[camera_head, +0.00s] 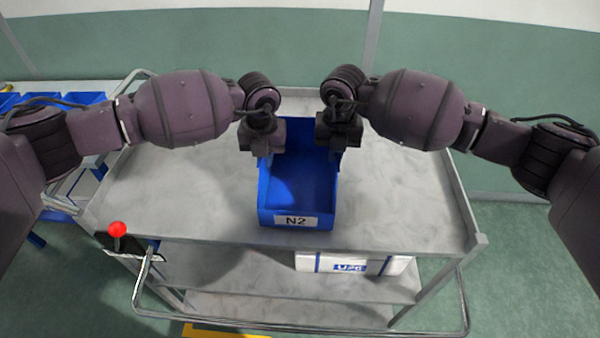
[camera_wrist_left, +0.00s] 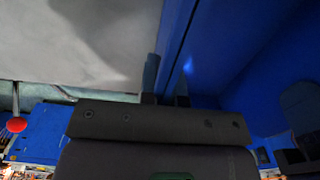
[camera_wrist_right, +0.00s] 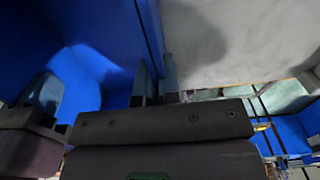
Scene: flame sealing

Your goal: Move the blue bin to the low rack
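The blue bin (camera_head: 297,190), labelled N2, is upright at the middle of the cart's grey top shelf (camera_head: 200,190). I cannot tell whether it rests on the shelf or hangs just above it. My left gripper (camera_head: 266,158) is at the bin's left wall; in the left wrist view its fingers (camera_wrist_left: 167,88) are close on both sides of the wall. My right gripper (camera_head: 336,155) is at the right wall; in the right wrist view its fingers (camera_wrist_right: 153,88) are close on both sides of that wall.
The cart has lower shelves; a white box (camera_head: 350,264) lies on one. A red knob (camera_head: 117,229) and a metal rail (camera_head: 300,330) are at the cart's near side. Blue bins (camera_head: 85,98) stand on a rack at the left. The top shelf is clear around the bin.

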